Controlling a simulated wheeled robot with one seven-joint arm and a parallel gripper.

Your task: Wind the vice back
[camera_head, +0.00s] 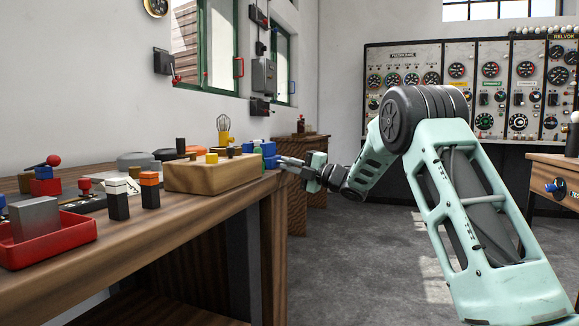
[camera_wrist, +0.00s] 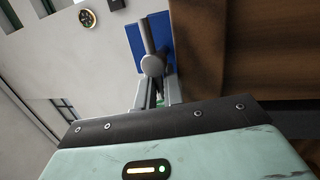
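The blue vice (camera_head: 261,149) sits at the far right end of the wooden bench, partly hidden behind the wooden block and a green item. In the wrist view its blue body (camera_wrist: 134,38) is ahead, with a grey bar and a round grey knob (camera_wrist: 152,65) in front of it. My gripper (camera_head: 284,161) is at the bench end, beside the vice. In the wrist view its fingers (camera_wrist: 157,90) stand apart on either side of the bar, just below the knob. I cannot tell whether they touch it.
The wooden bench (camera_head: 150,235) runs along the left. A wooden block (camera_head: 212,176), black posts and a red tray (camera_head: 50,250) stand on it. A wooden cabinet (camera_head: 297,200) is behind the bench end. Grey floor is clear beside my arm.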

